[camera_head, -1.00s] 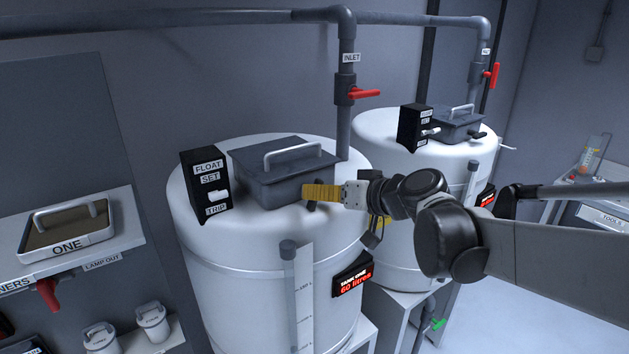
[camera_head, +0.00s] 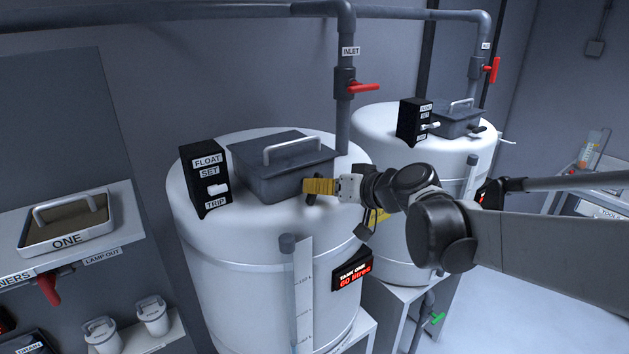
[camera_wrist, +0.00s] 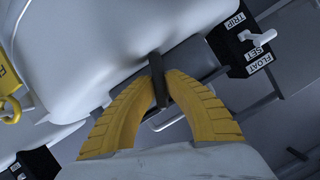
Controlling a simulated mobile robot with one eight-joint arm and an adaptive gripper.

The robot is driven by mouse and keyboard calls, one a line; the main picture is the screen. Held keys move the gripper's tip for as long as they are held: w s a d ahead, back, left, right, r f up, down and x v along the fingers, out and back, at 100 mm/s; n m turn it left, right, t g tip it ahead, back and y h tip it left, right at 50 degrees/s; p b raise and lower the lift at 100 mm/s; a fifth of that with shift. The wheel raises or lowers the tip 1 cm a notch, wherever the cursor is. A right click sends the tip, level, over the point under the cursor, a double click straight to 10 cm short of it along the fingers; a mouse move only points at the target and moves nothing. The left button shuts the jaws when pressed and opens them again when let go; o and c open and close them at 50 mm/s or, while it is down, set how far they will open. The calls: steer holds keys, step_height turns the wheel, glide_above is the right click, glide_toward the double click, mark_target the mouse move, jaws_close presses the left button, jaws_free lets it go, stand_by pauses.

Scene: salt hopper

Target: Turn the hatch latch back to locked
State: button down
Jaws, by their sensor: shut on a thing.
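The hatch latch is a short dark handle at the front edge of the grey hatch (camera_head: 280,166) on the nearer white tank (camera_head: 225,235). In the wrist view the latch (camera_wrist: 157,80) stands between the two yellow ribbed fingers of my gripper (camera_wrist: 160,90). The fingertips are closed on it from both sides. In the head view my gripper (camera_head: 318,187) is at the hatch's right front corner and hides part of the latch. The hatch lid is down on the tank and its pale handle (camera_head: 293,147) is upright on top.
A black float switch box (camera_head: 205,180) stands left of the hatch. A second tank (camera_head: 375,130) with its own hatch is behind to the right. An inlet pipe with a red valve lever (camera_head: 363,87) rises behind. A shelf with a lid marked ONE (camera_head: 68,246) is at the left.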

steer(key=shift+w+f+m+y+b, duration=0.1)
steer(key=shift+f+m+y+b, duration=0.05)
steer(key=shift+m+y+b, duration=0.7)
steer(key=shift+d+m+g+y+b, duration=0.1)
steer(key=shift+m+g+y+b, duration=0.3)
steer(key=shift+m+b, duration=0.6)
steer(key=c, duration=1.4)
jaws_free()
